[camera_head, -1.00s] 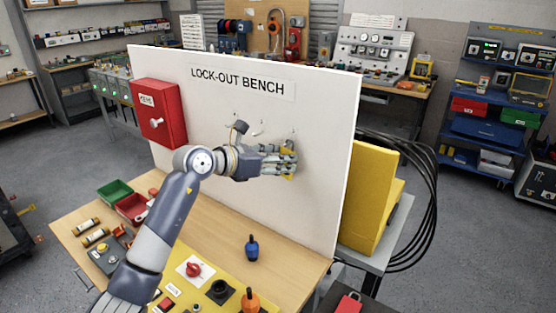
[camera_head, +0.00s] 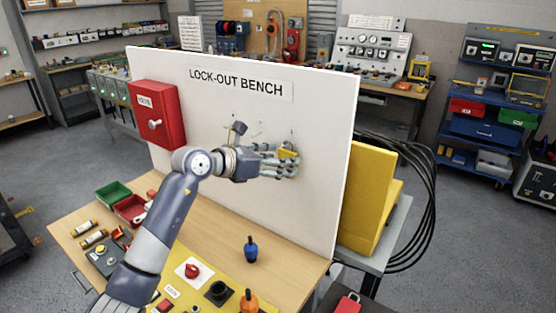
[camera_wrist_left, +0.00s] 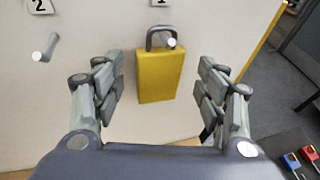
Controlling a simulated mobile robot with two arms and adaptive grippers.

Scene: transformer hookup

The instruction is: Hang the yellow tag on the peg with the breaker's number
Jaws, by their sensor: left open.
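The yellow tag (camera_wrist_left: 160,78) has a grey loop at its top. In the left wrist view it hangs against the white board with the loop around a peg (camera_wrist_left: 171,43) below a label reading 1 (camera_wrist_left: 161,2). My left gripper (camera_wrist_left: 160,88) is open, with its fingers on both sides of the tag and gaps between them and it. In the head view the gripper (camera_head: 289,163) is at the board and partly hides the tag (camera_head: 289,152). My right gripper is not in view.
Another peg (camera_wrist_left: 45,47) sits below a label reading 2 (camera_wrist_left: 40,5). A red box (camera_head: 157,115) is mounted on the board's left side. A blue-topped item (camera_head: 251,249) stands on the wooden bench (camera_head: 290,265). A yellow panel (camera_head: 370,198) stands right of the board.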

